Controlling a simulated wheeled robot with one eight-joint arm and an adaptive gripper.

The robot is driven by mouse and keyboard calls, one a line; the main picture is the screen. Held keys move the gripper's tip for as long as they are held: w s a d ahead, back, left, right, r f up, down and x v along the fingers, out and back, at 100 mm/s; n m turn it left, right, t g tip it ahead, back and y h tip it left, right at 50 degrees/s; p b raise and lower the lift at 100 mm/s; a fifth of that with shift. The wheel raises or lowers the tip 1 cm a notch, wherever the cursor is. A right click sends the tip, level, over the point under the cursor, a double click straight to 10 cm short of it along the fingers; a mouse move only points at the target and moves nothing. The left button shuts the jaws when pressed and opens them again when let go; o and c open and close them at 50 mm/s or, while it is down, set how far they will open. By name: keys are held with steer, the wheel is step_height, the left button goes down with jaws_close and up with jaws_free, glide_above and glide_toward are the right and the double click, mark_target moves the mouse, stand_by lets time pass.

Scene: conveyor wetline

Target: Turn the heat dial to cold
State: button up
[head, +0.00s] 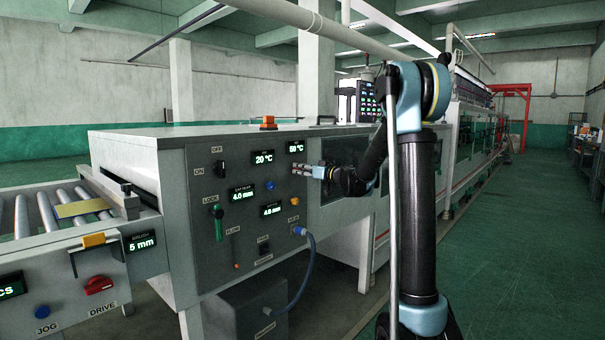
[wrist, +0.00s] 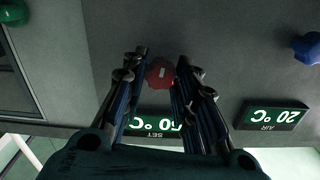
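The heat dial is a small red knob (wrist: 160,72) with a pale mark on the grey panel, in the upper middle of the wrist view. My gripper (wrist: 161,64) is open, with one finger on each side of the knob; I cannot tell whether either touches it. The SET temperature display (wrist: 160,124), upside down in the wrist view, is partly covered by the fingers; it also shows in the head view (head: 295,147) and seems to read 50 °C. In the head view my gripper (head: 312,171) is at the panel below this display and hides the knob.
The AIR display (wrist: 273,115) reads 20 °C. A blue knob (wrist: 308,48) and a green knob (wrist: 12,12) lie near the dial. The panel also carries a green lock lever (head: 218,223) and a blue hose (head: 305,270). The green floor at right (head: 500,240) is clear.

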steer(key=shift+c, duration=0.9)
steer(key=shift+d, duration=0.15)
